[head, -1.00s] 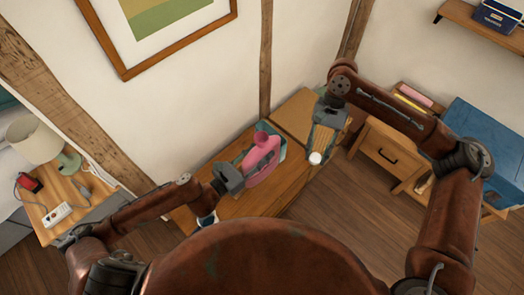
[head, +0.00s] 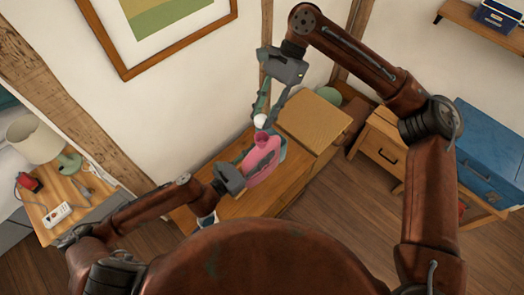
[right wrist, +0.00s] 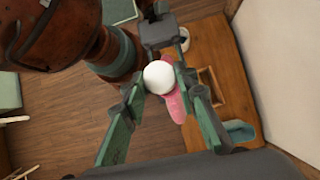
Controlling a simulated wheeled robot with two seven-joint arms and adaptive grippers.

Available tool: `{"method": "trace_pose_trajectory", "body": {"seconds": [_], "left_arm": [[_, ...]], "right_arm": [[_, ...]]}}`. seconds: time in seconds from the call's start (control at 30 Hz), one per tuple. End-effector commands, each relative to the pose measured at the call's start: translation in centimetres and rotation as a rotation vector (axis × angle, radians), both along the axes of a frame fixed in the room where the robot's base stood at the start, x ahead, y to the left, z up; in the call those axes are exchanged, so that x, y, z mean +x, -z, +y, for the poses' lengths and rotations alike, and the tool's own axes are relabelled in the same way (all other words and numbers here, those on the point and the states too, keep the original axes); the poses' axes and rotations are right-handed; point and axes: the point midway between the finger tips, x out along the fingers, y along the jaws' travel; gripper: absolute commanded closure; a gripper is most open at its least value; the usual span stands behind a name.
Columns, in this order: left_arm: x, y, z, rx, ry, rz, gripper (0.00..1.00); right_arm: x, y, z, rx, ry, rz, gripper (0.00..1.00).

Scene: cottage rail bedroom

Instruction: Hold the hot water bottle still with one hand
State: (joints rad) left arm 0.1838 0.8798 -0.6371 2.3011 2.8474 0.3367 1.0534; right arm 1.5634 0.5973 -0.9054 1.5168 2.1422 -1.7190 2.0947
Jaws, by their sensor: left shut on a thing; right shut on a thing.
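The pink hot water bottle (head: 266,163) stands roughly upright above the wooden bench, its funnel-like mouth facing up. My left gripper (head: 246,174) is shut on its left side. It also shows in the right wrist view (right wrist: 172,105), partly hidden behind a white round object. My right gripper (head: 262,112) is shut on that white round object (head: 260,121), just above the bottle's mouth. In the right wrist view the white object (right wrist: 158,77) sits between the two green fingertips. I cannot tell whether it touches the bottle.
The wooden bench (head: 240,207) carries a raised wooden box (head: 314,122) to the right of the bottle. A teal item shows behind the bottle. A bedside table (head: 75,200) with a lamp (head: 36,140) stands at left. A drawer cabinet (head: 384,150) and blue chest (head: 485,150) stand at right.

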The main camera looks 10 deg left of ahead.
Motion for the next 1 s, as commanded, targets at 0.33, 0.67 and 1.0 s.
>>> {"method": "trace_pose_trajectory", "body": {"seconds": [0.33, 0.67, 1.0], "left_arm": [[0.0, -0.2, -0.1, -0.002, 0.002, -0.004, 1.0], [0.0, -0.2, -0.1, -0.002, 0.002, -0.004, 1.0], [0.0, -0.2, -0.1, -0.002, 0.002, -0.004, 1.0]], "right_arm": [[0.0, 0.7, -0.1, -0.001, -0.001, -0.001, 0.83], [0.0, 3.6, -0.1, -0.001, -0.002, 0.0, 0.83], [0.0, 4.0, -0.1, 0.0, -0.002, -0.001, 0.83]]}}
